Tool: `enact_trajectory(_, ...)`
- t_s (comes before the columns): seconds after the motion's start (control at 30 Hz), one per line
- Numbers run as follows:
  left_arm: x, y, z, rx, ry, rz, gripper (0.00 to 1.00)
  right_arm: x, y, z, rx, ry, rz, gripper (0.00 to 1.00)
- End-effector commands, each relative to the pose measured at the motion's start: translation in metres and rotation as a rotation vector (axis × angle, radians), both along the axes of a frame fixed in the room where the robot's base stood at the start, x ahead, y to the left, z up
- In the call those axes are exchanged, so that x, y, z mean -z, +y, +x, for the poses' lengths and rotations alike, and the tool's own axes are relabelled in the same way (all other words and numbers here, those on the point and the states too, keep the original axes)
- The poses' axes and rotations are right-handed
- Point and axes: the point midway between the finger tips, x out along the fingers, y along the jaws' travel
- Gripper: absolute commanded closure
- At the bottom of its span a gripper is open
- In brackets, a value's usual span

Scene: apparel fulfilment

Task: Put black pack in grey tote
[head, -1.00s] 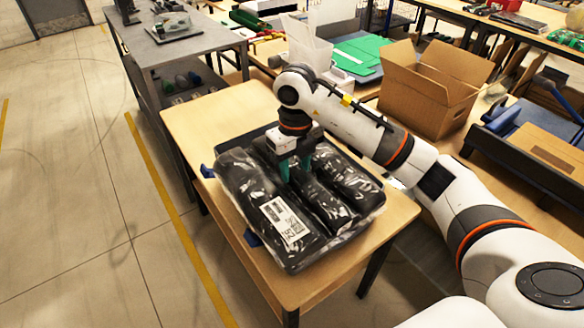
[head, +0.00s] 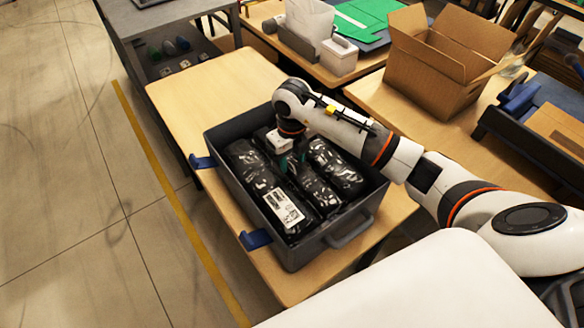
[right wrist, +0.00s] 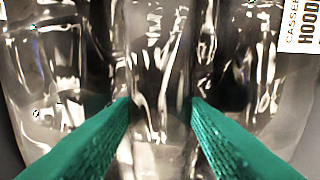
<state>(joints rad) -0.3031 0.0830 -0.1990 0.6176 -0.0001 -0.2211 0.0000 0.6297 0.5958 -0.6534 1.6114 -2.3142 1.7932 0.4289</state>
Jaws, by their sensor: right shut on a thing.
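The black pack (head: 266,188) is wrapped in shiny clear plastic, has long ridges and carries a white label. It lies inside the grey tote (head: 345,238), below the rim, on the wooden table. My right gripper (head: 291,163) reaches down into the tote and is shut on the pack's middle ridge. In the right wrist view the green fingers (right wrist: 160,108) pinch the plastic from both sides, with part of the label at top right. The tote's floor is hidden, so I cannot tell whether the pack rests on it. My left gripper is not in view.
Blue clips (head: 256,240) stand at the tote's left side. An open cardboard box (head: 432,70) stands on a table at the back right. A white bin (head: 308,25) and a grey bench (head: 165,20) are behind. The wooden table (head: 205,85) is bare behind the tote.

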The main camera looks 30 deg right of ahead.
Motion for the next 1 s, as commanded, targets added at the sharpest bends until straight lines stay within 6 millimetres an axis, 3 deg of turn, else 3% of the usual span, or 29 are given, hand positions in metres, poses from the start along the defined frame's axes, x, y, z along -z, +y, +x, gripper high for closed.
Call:
enact_trajectory(0.17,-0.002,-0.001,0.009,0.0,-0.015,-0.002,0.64,0.012,0.001,0.001,0.001,-0.003,0.002,1.0)
enact_trajectory(0.5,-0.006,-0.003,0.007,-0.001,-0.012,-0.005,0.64,0.049,0.001,0.001,0.001,-0.002,0.002,1.0)
enact_trajectory(0.83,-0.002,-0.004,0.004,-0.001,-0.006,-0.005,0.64,0.053,0.0,0.001,0.0,-0.004,0.001,1.0)
enact_trajectory(0.87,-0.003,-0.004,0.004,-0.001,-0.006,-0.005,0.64,0.053,0.0,0.0,0.0,-0.002,0.0,0.54)
enact_trajectory(0.97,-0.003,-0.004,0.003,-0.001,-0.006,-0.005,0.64,0.052,0.0,0.0,0.0,-0.002,0.0,0.37)
enact_trajectory(1.0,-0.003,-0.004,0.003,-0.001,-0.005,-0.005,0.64,0.052,0.0,0.0,0.0,-0.002,0.0,0.37)
